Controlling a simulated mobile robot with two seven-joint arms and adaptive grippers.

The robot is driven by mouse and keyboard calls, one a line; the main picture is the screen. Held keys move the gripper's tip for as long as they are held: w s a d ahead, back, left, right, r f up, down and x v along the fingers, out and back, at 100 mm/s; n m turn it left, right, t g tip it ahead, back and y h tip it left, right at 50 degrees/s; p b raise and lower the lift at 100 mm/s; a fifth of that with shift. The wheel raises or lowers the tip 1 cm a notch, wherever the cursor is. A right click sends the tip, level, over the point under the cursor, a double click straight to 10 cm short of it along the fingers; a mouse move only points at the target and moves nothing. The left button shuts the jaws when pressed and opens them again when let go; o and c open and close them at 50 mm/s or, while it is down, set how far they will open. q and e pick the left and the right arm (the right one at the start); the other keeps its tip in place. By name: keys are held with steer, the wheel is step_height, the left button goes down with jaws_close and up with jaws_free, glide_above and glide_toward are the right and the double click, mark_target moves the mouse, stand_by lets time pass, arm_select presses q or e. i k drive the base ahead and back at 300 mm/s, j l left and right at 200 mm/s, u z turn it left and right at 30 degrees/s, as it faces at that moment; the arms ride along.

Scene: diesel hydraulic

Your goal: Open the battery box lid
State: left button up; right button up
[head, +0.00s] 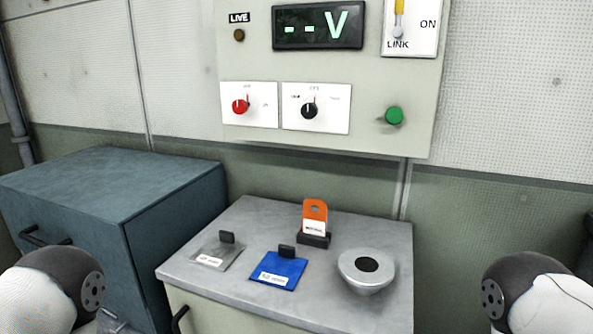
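A blue-grey box (110,190) with a flat top stands at the left, and it is probably the battery box, though I see no label on it. Its top (100,172) lies flat and looks closed. A dark bar handle (42,240) sits on its front, near the left edge of the picture. A link of my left arm hides the lower front of the box. Links of my arms show at the bottom left and bottom right corners. Neither gripper is in view.
A grey-topped cabinet (215,284) stands right of the box. It holds a grey tag (218,254), a blue tag (278,271), an orange tag (315,212) in a stand and a round dish (352,276). A control panel (360,140) hangs on the wall above.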

mark_target(83, 199)
steer(key=u, duration=1.45)
